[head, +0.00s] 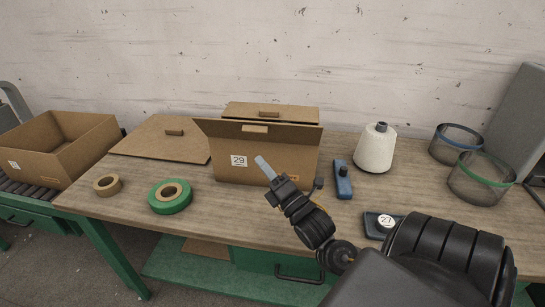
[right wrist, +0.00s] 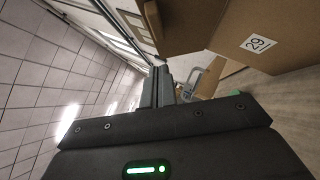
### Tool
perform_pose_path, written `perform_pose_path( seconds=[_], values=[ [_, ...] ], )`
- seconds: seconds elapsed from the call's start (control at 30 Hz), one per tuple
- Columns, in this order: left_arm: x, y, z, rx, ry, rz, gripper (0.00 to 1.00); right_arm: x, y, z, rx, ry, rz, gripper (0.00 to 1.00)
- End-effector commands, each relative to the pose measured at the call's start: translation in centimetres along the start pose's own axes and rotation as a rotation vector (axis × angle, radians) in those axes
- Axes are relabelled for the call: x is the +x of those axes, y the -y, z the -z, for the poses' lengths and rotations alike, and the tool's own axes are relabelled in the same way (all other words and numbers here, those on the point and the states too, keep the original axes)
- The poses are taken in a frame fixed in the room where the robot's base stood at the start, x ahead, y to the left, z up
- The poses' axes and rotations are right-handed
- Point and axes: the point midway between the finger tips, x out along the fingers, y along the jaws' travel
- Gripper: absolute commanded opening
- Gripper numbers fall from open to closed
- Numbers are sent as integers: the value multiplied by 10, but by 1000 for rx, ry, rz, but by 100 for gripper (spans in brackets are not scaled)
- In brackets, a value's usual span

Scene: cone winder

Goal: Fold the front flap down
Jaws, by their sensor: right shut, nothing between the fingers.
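A brown cardboard box (head: 225,172) with a "29" label stands mid-table. Its front flap (head: 222,129) stands up, leaning a little outward, with a small tab (head: 255,129) near its top edge. Behind it a back flap (head: 290,113) is raised. My right gripper (head: 262,164) is shut and empty, its fingers in front of the box's front face beside the label, below the flap's top edge. In the right wrist view its fingers (right wrist: 160,86) point past the box (right wrist: 282,28); I cannot tell whether they touch it. The box's inside is hidden. My left gripper is not in view.
A flat cardboard panel (head: 150,142) with a tab lies left of the box. Green tape (head: 170,204), tan tape (head: 106,190), a blue tool (head: 342,182), a white yarn cone (head: 375,151), a "27" device (head: 376,231) and clear bins (head: 480,190) stand around. An open carton (head: 88,155) is far left.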

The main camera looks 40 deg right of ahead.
Motion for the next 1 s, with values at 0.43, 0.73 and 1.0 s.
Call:
perform_pose_path(
  seconds=[0.43, 0.73, 1.0],
  values=[
    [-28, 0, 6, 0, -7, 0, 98, 54, -2, -24, 0, -4, -1, 0],
    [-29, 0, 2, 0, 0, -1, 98, 56, 0, -26, 2, -4, -1, 0],
    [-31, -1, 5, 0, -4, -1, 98, 60, -2, -24, 9, -5, 4, 0]
  ],
)
